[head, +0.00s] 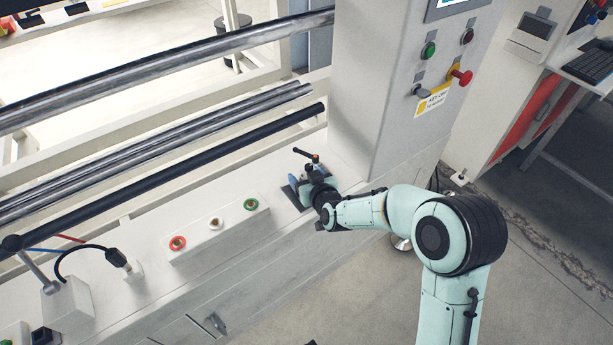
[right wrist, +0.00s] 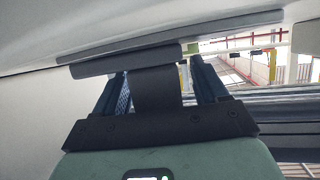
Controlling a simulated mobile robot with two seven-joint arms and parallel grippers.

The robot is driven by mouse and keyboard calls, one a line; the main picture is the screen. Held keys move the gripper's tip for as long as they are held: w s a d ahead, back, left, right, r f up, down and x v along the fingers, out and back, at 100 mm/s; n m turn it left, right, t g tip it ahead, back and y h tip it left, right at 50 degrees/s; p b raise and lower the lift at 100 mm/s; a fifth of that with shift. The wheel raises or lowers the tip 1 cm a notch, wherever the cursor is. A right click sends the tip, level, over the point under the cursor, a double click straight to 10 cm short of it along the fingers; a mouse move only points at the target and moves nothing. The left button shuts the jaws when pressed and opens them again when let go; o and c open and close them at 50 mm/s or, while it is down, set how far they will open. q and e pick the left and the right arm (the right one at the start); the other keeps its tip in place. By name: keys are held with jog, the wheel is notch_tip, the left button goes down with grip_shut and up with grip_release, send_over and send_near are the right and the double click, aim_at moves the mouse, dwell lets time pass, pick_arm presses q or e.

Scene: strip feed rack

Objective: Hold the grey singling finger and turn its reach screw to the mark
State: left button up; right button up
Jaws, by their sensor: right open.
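My right gripper (head: 306,179) is at the small dark fixture (head: 307,200) on the machine's pale ledge, beside the tall cabinet. Its blue fingers are open. In the right wrist view, the right gripper (right wrist: 162,82) has one finger on each side of a dark grey upright part (right wrist: 153,92), with a grey bar (right wrist: 125,61) across the top. I cannot tell whether the fingers touch the upright part, or whether it is the singling finger. A dark handle with a reddish end (head: 308,155) sticks up behind the gripper. The reach screw and its mark cannot be made out. My left gripper is not in view.
Long rollers (head: 160,75) run behind. The cabinet (head: 375,100) stands close at the right. A cabled post (head: 68,300) stands at the front left.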

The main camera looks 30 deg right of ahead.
jog(key=shift+s, duration=0.1)
jog(key=v, duration=1.2)
jog(key=shift+f, duration=0.1)
